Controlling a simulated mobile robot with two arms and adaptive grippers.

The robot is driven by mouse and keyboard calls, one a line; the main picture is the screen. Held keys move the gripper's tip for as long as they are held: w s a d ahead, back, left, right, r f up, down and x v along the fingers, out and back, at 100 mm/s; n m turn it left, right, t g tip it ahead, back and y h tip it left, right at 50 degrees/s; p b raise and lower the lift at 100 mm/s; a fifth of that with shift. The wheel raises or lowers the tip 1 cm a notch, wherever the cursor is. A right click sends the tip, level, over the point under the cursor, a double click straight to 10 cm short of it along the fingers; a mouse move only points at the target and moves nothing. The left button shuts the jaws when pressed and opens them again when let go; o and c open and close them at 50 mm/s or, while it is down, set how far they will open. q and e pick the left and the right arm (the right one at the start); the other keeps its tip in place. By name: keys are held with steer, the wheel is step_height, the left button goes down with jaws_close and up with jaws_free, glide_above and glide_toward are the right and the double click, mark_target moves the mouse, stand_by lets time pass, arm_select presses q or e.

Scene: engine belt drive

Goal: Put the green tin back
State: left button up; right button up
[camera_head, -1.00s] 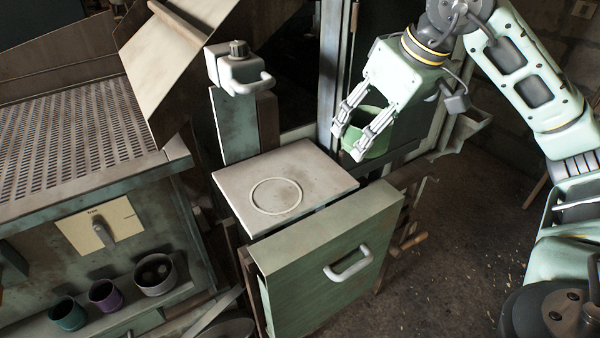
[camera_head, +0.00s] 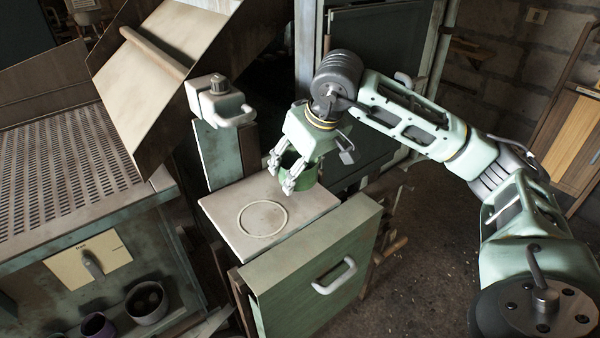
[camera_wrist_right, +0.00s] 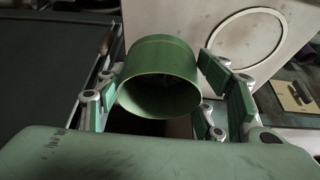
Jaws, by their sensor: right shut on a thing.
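The green tin (camera_head: 304,176) is in my right gripper (camera_head: 283,182), whose fingers are shut around it. In the head view it hangs near the far edge of a pale board (camera_head: 222,208), and I cannot tell its exact height. In the right wrist view the tin (camera_wrist_right: 162,70) sits between the fingers of the right gripper (camera_wrist_right: 160,90), with its open mouth towards the camera. A light ring mark (camera_head: 241,222) lies on the board, left of and nearer than the tin. The ring also shows in the wrist view (camera_wrist_right: 281,35). My left gripper is not in view.
A green drawer front with a white handle (camera_head: 334,277) stands nearer than the board. A grey clamp-like fitting (camera_head: 217,103) rises at the board's far left. A perforated bench (camera_head: 60,170) stands left, with a purple cup (camera_head: 97,327) and a grey cup (camera_head: 147,302) below.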

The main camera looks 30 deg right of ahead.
step_height(320, 180, down, 3)
steer(key=shift+r+p, duration=0.1)
steer(key=shift+p, duration=0.3)
steer(key=shift+f, duration=0.25)
steer(key=o, duration=1.3)
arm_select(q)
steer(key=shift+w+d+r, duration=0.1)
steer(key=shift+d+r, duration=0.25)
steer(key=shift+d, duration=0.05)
arm_select(e)
steer(key=shift+r, duration=0.1)
steer(key=shift+r, duration=0.2)
steer(key=shift+s+r, duration=0.2)
steer(key=shift+r, duration=0.15)
arm_select(q)
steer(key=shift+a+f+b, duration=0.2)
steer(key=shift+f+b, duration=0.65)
steer(key=shift+b, duration=0.2)
arm_select(e)
steer(key=v, duration=1.1)
